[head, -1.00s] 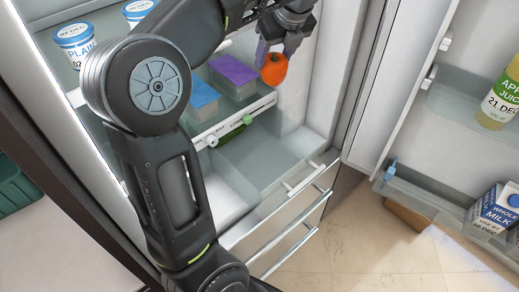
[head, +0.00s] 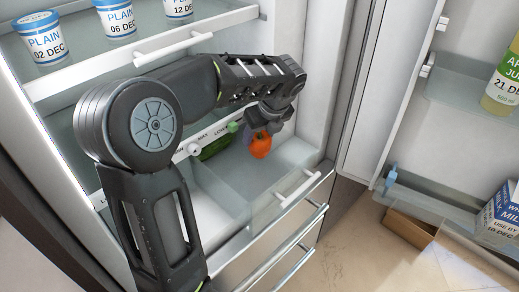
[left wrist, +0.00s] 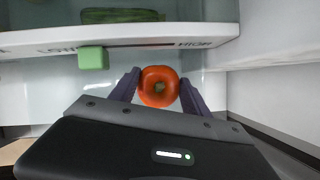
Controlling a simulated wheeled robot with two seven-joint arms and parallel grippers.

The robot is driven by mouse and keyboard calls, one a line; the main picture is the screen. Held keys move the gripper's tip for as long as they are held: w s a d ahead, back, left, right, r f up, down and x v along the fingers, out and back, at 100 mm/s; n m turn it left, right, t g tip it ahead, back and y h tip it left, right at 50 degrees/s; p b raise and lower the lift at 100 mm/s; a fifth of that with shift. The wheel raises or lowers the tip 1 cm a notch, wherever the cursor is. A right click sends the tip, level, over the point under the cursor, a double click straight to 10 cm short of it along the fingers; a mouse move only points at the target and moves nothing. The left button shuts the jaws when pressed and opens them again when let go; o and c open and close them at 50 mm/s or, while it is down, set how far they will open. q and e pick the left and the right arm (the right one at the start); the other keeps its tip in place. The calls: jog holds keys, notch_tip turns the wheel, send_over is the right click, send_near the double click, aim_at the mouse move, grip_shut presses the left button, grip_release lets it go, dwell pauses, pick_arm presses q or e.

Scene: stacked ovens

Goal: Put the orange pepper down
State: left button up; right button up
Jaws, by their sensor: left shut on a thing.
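The orange pepper (head: 260,146) is held between the fingers of my left gripper (head: 250,136), over the back part of the open drawer (head: 222,186) at the bottom of the fridge. In the left wrist view the pepper (left wrist: 159,86) sits between the two purple-grey fingers, one on each side. The gripper is shut on it. Whether the pepper touches the drawer's floor cannot be told. My right gripper is not in view.
A green vegetable (head: 213,147) lies left of the pepper. Yogurt tubs (head: 116,18) stand on the upper shelf. The open fridge door at right holds a juice bottle (head: 503,82) and a milk carton (head: 502,212). The front of the drawer is clear.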

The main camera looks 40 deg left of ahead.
aim_at(260, 147)
pick_arm(q)
jog(key=shift+f, duration=0.2)
jog(key=shift+f+b, duration=0.35)
jog(key=shift+f, duration=1.7)
jog(key=shift+f, duration=0.2)
jog(key=o, duration=1.1)
jog(key=shift+r, duration=0.15)
jog(key=p+v, duration=0.1)
jog(key=v, duration=1.1)
jog(key=shift+r+p, duration=0.1)
jog(key=shift+p, duration=0.2)
